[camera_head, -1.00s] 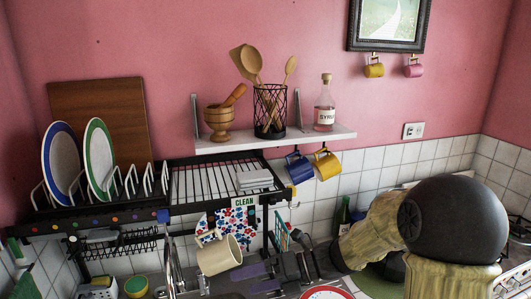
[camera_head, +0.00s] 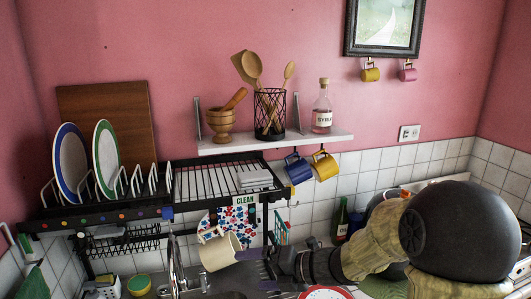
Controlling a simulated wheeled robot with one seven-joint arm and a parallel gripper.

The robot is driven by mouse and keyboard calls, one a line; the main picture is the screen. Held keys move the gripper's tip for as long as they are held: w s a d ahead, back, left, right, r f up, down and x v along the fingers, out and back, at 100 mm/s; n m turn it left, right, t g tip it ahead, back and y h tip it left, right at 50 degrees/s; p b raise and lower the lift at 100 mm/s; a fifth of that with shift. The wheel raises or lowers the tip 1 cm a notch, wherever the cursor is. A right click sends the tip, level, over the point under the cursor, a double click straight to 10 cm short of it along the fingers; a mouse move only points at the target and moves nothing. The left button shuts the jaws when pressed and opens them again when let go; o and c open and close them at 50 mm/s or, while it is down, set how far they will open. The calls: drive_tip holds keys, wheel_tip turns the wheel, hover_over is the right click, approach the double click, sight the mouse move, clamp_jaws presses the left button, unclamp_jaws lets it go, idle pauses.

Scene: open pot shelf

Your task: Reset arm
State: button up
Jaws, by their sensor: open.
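My gripper (camera_head: 258,264) is in the lower middle of the head view, small and dark, with purplish fingers. It is open, and no object shows between the fingers. A cream mug (camera_head: 216,253) is just left of the fingers, tilted, with its handle up and to the left below the rack. I cannot tell whether the fingers touch it. My arm reaches in from the lower right, and its large dark joint hides part of the counter.
A black dish rack (camera_head: 210,185) with plates stands above the sink. A white shelf (camera_head: 280,142) carries a mortar, a utensil holder and a syrup bottle (camera_head: 322,112). Blue (camera_head: 298,168) and yellow (camera_head: 324,166) mugs hang under it. A green bottle (camera_head: 341,220) stands behind my arm.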

drive_tip(key=w+d+f+m+t+h, duration=0.1)
drive_tip(key=d+f+m+t+h, duration=0.1)
drive_tip(key=d+m+h, duration=0.6)
drive_tip(key=w+d+f+m+t+h, duration=0.1)
drive_tip(key=d+f+m+t+h, duration=0.3)
drive_tip(key=m, duration=0.8)
drive_tip(key=s+d+f+m+g, duration=0.1)
drive_tip(key=s+d+m+g, duration=0.1)
drive_tip(key=s+m, duration=0.5)
drive_tip(key=s+d+f+m+g+h, duration=0.1)
drive_tip(key=s+d+f+m+g, duration=0.1)
drive_tip(key=s+m+g, duration=0.3)
drive_tip(key=s+m, duration=0.3)
drive_tip(key=shift+d+f+g, duration=0.15)
drive_tip(key=shift+d+g, duration=0.15)
drive_tip(key=shift+d, duration=0.1)
